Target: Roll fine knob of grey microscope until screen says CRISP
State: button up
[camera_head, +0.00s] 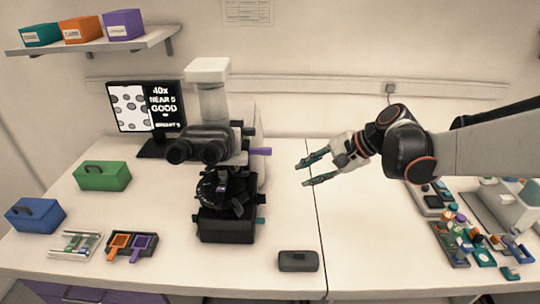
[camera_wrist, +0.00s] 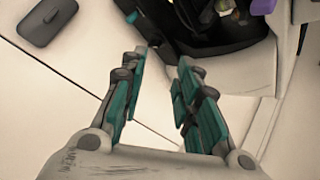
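The microscope (camera_head: 227,222) stands on the bench left of centre, with black eyepieces, stage and base and a pale upper housing. A purple knob (camera_head: 261,151) sticks out of its right side, and a teal knob (camera_head: 260,221) sticks out low on the base. Both also show in the wrist view, teal (camera_wrist: 131,17) and purple (camera_wrist: 262,6). I cannot tell which is the fine knob. The screen (camera_head: 147,108) reads "40x", "NEAR 5" and "GOOD"; its bottom line is too small to read. My gripper (camera_head: 305,174) is open and empty, right of the microscope and apart from both knobs.
A dark case (camera_head: 298,261) lies at the front. Green (camera_head: 102,176) and blue (camera_head: 36,215) boxes and slide holders (camera_head: 131,246) are on the left. Several small parts (camera_head: 465,238) crowd the right. The bench between microscope and gripper is clear.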

jog(key=w+f+m+y, duration=0.2)
jog(key=w+f+y, duration=0.1)
jog(key=w, duration=0.3)
jog(key=m+g+y+p, duration=0.1)
jog(key=m+g+y, duration=0.2)
jog(key=m+y, duration=0.3)
send_near(261, 199)
jog(key=shift+n+y, duration=0.4)
jog(key=shift+y, duration=0.1)
jog(key=d, duration=0.6)
jog(key=shift+w+d+f, duration=0.15)
jog(key=shift+w+d, duration=0.15)
jog(key=shift+d, duration=0.05)
jog(key=shift+s+a+f, duration=0.1)
jog(key=shift+a, duration=0.4)
jog(key=a+b, duration=0.2)
jog(key=a, duration=0.4)
jog(key=a+b, duration=0.1)
jog(key=a, duration=0.5)
jog(key=shift+w+a+b, duration=0.25)
jog(key=shift+a+b, duration=0.1)
jog(key=shift+b, duration=0.05)
jog(key=shift+c, duration=0.5)
grip_shut()
